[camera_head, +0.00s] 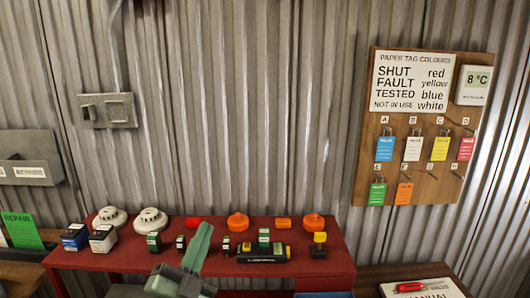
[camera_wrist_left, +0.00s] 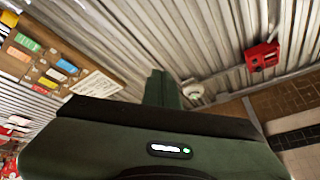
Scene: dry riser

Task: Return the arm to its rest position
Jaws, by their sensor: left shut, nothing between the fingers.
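My left gripper (camera_head: 200,240) is dark green and shows at the bottom of the head view, in front of the red bench. Its fingers are together with nothing between them, pointing up and a little right. In the left wrist view the shut fingers (camera_wrist_left: 162,88) rise above the dark green gripper body, towards the corrugated wall. It holds and touches nothing that I can see. My right gripper is in neither view.
The red bench (camera_head: 120,258) carries smoke detectors (camera_head: 150,220), small boxes, orange domes and a black cylinder (camera_head: 262,254). A wooden tag board (camera_head: 365,150) hangs at right. A grey switch box (camera_head: 108,110) and a grey holder (camera_head: 28,158) are on the wall.

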